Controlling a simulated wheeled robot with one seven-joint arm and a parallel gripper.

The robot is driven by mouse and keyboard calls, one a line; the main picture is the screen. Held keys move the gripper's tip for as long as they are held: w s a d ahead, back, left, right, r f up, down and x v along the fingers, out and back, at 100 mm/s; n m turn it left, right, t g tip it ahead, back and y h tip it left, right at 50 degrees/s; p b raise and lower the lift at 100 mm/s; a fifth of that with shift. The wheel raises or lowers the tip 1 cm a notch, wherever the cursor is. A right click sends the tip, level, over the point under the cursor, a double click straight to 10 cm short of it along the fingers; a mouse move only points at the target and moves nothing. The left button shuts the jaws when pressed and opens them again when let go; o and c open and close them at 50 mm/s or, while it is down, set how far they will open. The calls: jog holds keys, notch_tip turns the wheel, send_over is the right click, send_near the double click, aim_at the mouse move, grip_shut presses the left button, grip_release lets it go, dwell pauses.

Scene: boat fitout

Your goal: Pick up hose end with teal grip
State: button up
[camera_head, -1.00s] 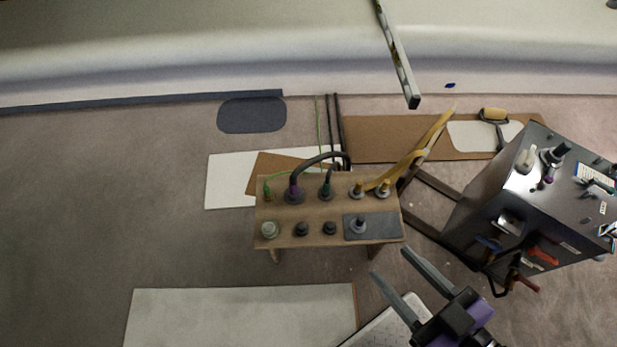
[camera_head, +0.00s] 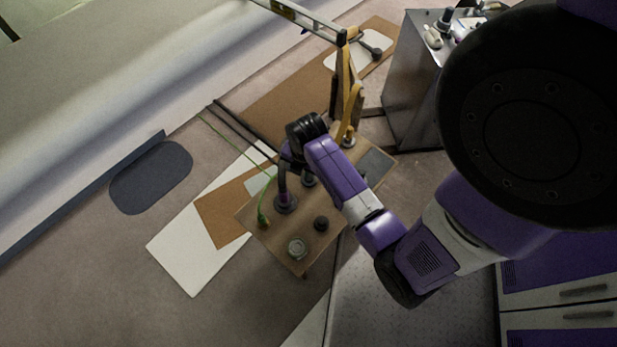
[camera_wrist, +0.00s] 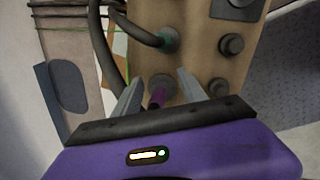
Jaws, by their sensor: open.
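The hose end with the teal grip (camera_wrist: 168,40) stands in the board (camera_wrist: 205,45), ahead of my fingertips in the wrist view, its dark hose curving off to the left. In the head view the teal grip (camera_head: 309,181) shows beside my purple arm. My gripper (camera_wrist: 158,76) is open and empty over the board. A hose end with a purple grip (camera_wrist: 157,98) appears between its fingers, nearer the palm than the teal one. I cannot tell the height between fingers and hoses. In the head view my arm hides the fingers.
A green thin lead (camera_head: 263,217), the purple hose end (camera_head: 285,201) and round caps (camera_head: 297,248) crowd the board. A grey metal cabinet (camera_head: 415,75) stands beyond.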

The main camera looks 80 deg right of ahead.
jog(key=d, duration=0.1)
jog(key=d+n+y, duration=0.1)
jog(key=d, duration=0.1)
jog(key=s+d+n+g+b, duration=0.1)
jog(key=shift+s+d+r+y, duration=0.1)
jog(key=shift+d+r+y, duration=0.2)
jog(key=shift+d+y, duration=0.1)
jog(key=f+b, duration=0.1)
jog(key=f, duration=0.1)
jog(key=f+b, duration=0.1)
jog(key=f, duration=0.4)
jog(key=shift+s+d+f+b, duration=0.1)
jog(key=shift+s+f+b, duration=0.15)
jog(key=shift+b, duration=0.15)
grip_shut()
